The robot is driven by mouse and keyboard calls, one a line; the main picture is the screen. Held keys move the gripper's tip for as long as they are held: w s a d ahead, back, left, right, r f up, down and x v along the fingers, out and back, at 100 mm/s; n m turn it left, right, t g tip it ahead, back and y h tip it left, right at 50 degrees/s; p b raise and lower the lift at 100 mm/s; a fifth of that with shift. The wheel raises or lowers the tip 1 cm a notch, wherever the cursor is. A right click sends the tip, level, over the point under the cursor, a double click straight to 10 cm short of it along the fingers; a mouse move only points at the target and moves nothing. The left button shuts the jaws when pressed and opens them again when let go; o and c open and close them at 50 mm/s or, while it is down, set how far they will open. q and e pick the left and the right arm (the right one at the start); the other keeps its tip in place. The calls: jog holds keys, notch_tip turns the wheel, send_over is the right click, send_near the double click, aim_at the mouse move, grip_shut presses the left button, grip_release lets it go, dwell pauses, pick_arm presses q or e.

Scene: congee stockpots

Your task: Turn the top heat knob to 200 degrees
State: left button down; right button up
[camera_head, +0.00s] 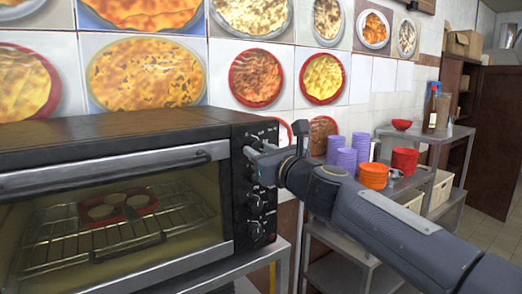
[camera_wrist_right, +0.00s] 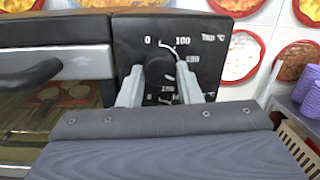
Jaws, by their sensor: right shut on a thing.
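The oven (camera_head: 110,190) stands at the left with its door closed. Its control panel (camera_head: 254,180) on the right side carries several black knobs in a column. My right gripper (camera_head: 256,155) reaches in from the right to the top of the panel. In the right wrist view, the top heat knob (camera_wrist_right: 160,75) sits between the two grey fingers of my right gripper (camera_wrist_right: 160,92), which is shut on it. The dial above it reads 0, 100 and 150; the rest of the scale is partly hidden by the gripper. My left gripper is not in view.
A food tray (camera_head: 120,207) rests on the rack inside the oven. Purple cups (camera_head: 346,160) and orange bowls (camera_head: 374,175) stand on a metal shelf to the right, behind my right arm. A bottle (camera_head: 430,108) stands on a shelf farther back.

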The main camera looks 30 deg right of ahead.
jog(key=shift+m, duration=0.3)
jog(key=o, duration=1)
jog(key=shift+c, duration=0.2)
jog(key=shift+s, duration=0.1)
jog(key=s+p, duration=0.1)
jog(key=s, duration=0.6)
jog(key=shift+s+f, duration=0.35)
jog(key=shift+d, duration=0.1)
